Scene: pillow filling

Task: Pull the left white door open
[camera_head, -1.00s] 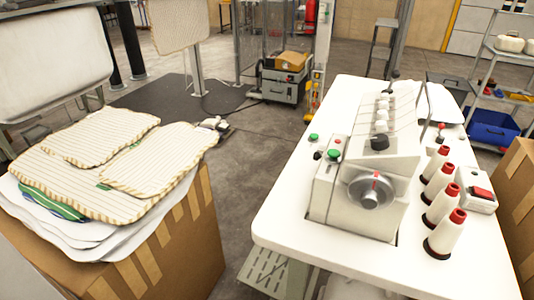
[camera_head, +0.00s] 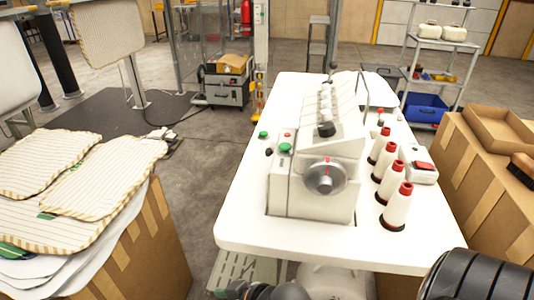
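Pale white panels (camera_head: 400,22) stand along the back wall at the upper right, beyond the shelf rack. I cannot tell whether one of them is the left white door, and no handle can be made out. Neither gripper can be made out. A dark ribbed part at the lower right and a dark part at the bottom centre look like pieces of my arms.
A white table (camera_head: 240,225) with a sewing machine (camera_head: 312,175) and several thread cones is close in front. A carton (camera_head: 155,245) stacked with striped pillow covers is left, and cartons (camera_head: 470,195) are right. A shelf rack (camera_head: 440,45) stands behind. Floor between left carton and table is clear.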

